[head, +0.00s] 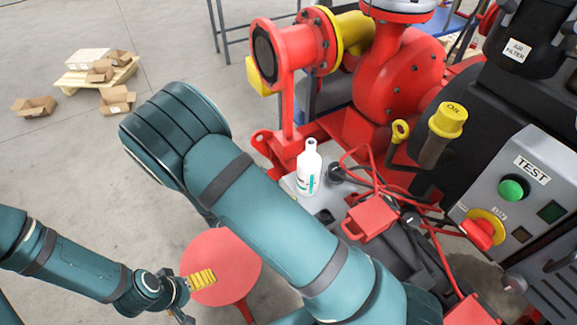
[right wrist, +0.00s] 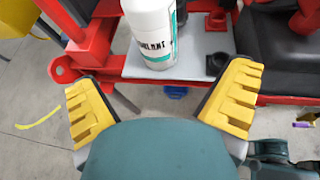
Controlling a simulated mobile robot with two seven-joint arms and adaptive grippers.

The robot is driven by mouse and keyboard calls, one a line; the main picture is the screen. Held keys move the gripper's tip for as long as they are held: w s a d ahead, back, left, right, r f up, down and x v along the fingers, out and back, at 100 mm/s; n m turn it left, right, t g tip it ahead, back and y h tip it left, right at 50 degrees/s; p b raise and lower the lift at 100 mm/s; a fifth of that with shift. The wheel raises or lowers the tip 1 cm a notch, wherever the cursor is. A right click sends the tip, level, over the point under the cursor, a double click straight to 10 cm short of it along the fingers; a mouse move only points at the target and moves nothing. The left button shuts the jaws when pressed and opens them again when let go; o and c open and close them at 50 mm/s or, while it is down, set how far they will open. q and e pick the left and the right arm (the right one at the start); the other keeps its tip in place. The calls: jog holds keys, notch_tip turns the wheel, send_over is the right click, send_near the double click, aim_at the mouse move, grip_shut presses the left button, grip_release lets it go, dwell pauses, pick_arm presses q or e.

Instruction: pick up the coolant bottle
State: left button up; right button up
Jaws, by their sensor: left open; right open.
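The coolant bottle (head: 309,168) is white with a teal-marked label and stands upright on a grey plate (head: 325,200) on the red skid, uncapped-looking at its narrow neck. It also shows in the right wrist view (right wrist: 150,32), with its upper part cut off by the frame. My right gripper (right wrist: 162,88) is open and empty, its yellow-padded fingers spread wide, with the bottle ahead of the gap and apart from both fingers. In the head view my right arm hides this gripper. My left gripper (head: 190,297) is open and empty at the lower left, far from the bottle.
A red pump (head: 395,80) rises behind the bottle. Red cables (head: 375,180) and a battery clamp (head: 342,173) lie right beside it. A TEST control panel (head: 520,200) stands at right. A round red stool (head: 225,262) is near my left gripper. Boxes (head: 100,70) lie far back left.

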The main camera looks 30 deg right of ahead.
aim_at(300, 174)
jog(key=x, duration=0.2)
jog(key=b+x, duration=0.1)
jog(key=x, duration=0.2)
jog(key=w+x, duration=0.1)
jog(key=x, duration=0.2)
jog(key=shift+d+r, duration=0.1)
jog(key=shift+r, duration=0.25)
jog(key=shift+t, duration=0.3)
jog(key=shift+r+b+x, duration=0.2)
jog(key=shift+b+x, duration=0.8)
jog(key=shift+x, duration=1.75)
jog(key=shift+s+d+r, duration=0.1)
jog(key=c, duration=1.2)
